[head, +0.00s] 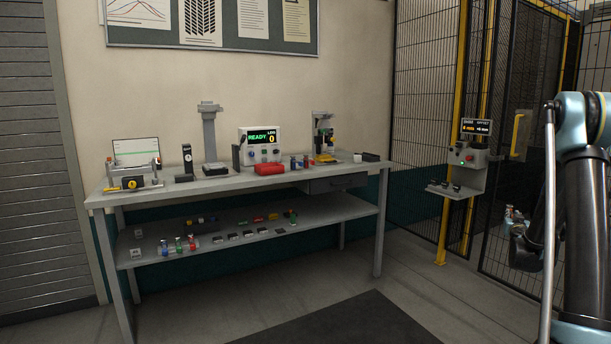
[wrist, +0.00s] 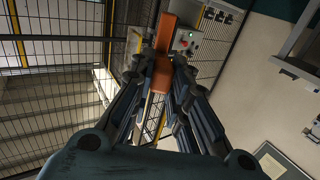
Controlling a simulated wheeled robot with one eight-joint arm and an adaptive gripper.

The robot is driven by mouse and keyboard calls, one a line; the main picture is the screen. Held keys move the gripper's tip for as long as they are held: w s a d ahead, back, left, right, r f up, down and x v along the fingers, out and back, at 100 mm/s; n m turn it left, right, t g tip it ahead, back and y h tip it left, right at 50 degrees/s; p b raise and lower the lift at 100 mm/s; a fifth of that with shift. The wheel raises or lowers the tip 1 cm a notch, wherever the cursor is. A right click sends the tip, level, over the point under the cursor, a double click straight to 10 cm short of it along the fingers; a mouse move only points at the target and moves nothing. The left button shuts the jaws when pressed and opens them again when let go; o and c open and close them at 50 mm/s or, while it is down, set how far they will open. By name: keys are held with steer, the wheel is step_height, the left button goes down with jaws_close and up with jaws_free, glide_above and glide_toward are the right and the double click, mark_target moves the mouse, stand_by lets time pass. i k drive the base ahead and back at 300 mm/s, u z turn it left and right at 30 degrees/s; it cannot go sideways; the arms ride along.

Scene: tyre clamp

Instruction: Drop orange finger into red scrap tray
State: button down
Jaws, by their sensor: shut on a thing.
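My gripper (wrist: 160,66) is shut on the orange finger (wrist: 162,72), a long orange block held between its two dark fingers in the wrist view. The block points away from the wrist and sticks out past the fingertips. The red scrap tray (head: 270,169) is a small red box on the workbench top, in front of the box with the READY screen in the head view. It does not show in the wrist view. The gripper is well away from the bench, toward the fence side. I cannot make out the held finger in the head view.
The workbench (head: 222,184) carries a READY display box (head: 261,146), a tall grey stand (head: 210,135) and small fixtures near the tray. Its lower shelf holds several small coloured parts. A control post (head: 465,165) and mesh fence (head: 430,100) stand right. The floor before the bench is clear.

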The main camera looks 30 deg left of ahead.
mark_target(276, 172)
steer(key=u, duration=0.9)
steer(key=i, duration=1)
